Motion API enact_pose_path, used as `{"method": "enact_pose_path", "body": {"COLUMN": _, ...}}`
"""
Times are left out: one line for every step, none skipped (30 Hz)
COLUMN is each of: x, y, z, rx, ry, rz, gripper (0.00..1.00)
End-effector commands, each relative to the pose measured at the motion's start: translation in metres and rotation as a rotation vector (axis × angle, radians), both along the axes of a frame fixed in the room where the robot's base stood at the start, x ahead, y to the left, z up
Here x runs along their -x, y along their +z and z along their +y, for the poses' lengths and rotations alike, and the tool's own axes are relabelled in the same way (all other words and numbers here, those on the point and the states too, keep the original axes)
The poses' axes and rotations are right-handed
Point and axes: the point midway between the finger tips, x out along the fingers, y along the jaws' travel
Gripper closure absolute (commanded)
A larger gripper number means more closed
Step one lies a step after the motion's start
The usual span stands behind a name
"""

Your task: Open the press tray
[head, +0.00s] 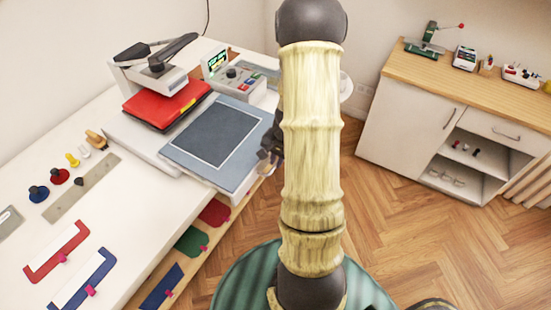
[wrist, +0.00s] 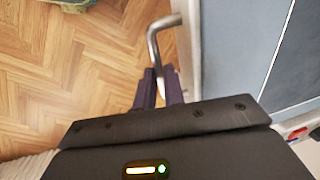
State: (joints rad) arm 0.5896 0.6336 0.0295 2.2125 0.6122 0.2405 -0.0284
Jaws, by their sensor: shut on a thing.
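The heat press (head: 160,70) stands on the white table, its red upper plate (head: 166,103) at the left. Its press tray (head: 180,162) is a grey-blue slab with a darker pad (head: 218,134), sticking out to the right of the red plate. In the wrist view the tray edge (wrist: 222,50) runs along the right, and a bent metal handle (wrist: 153,38) stands out from it. My gripper (wrist: 160,80) is shut on the handle; its dark fingers sit on either side of the bar. In the head view my gripper (head: 272,147) is at the tray's right edge, partly hidden by my arm.
A control box (head: 236,82) stands behind the tray. Stamps (head: 60,176), a ruler strip (head: 82,188) and red and blue frames (head: 56,252) lie on the table's left and front. Wood floor (head: 400,215) between is clear.

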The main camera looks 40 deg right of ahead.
Motion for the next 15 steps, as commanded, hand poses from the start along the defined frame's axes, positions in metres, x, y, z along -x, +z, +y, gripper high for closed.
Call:
{"method": "enact_pose_path", "body": {"x": 0.0006, "y": 0.0001, "z": 0.0003, "rx": 0.0, "ry": 0.002, "rz": 0.0, "gripper": 1.0}}
{"method": "enact_pose_path", "body": {"x": 0.0007, "y": 0.0002, "z": 0.0003, "rx": 0.0, "ry": 0.003, "rz": 0.0, "gripper": 1.0}}
{"method": "enact_pose_path", "body": {"x": 0.0008, "y": 0.0003, "z": 0.0004, "rx": 0.0, "ry": 0.003, "rz": 0.0, "gripper": 1.0}}
{"method": "enact_pose_path", "body": {"x": 0.0008, "y": 0.0004, "z": 0.0003, "rx": 0.0, "ry": 0.003, "rz": 0.0, "gripper": 1.0}}
{"method": "enact_pose_path", "body": {"x": 0.0008, "y": 0.0005, "z": 0.0003, "rx": 0.0, "ry": 0.003, "rz": 0.0, "gripper": 1.0}}
{"method": "enact_pose_path", "body": {"x": 0.0007, "y": 0.0005, "z": 0.0002, "rx": 0.0, "ry": 0.003, "rz": 0.0, "gripper": 1.0}}
{"method": "enact_pose_path", "body": {"x": 0.0007, "y": 0.0005, "z": 0.0002, "rx": 0.0, "ry": 0.003, "rz": 0.0, "gripper": 1.0}}
{"method": "enact_pose_path", "body": {"x": 0.0007, "y": 0.0005, "z": 0.0002, "rx": 0.0, "ry": 0.003, "rz": 0.0, "gripper": 1.0}}
{"method": "enact_pose_path", "body": {"x": 0.0006, "y": 0.0006, "z": 0.0, "rx": 0.0, "ry": 0.003, "rz": 0.0, "gripper": 1.0}}
{"method": "enact_pose_path", "body": {"x": 0.0006, "y": 0.0006, "z": -0.0001, "rx": 0.0, "ry": 0.002, "rz": 0.0, "gripper": 1.0}}
{"method": "enact_pose_path", "body": {"x": 0.0007, "y": 0.0006, "z": -0.0002, "rx": 0.0, "ry": 0.002, "rz": 0.0, "gripper": 0.83}}
{"method": "enact_pose_path", "body": {"x": 0.0006, "y": 0.0006, "z": -0.0003, "rx": 0.0, "ry": 0.002, "rz": 0.0, "gripper": 0.76}}
{"method": "enact_pose_path", "body": {"x": 0.0006, "y": 0.0006, "z": -0.0003, "rx": 0.001, "ry": 0.002, "rz": -0.001, "gripper": 0.7}}
{"method": "enact_pose_path", "body": {"x": 0.0006, "y": 0.0006, "z": -0.0004, "rx": 0.001, "ry": 0.002, "rz": -0.001, "gripper": 0.67}}
{"method": "enact_pose_path", "body": {"x": 0.0006, "y": 0.0005, "z": -0.0004, "rx": 0.001, "ry": 0.002, "rz": -0.001, "gripper": 0.67}}
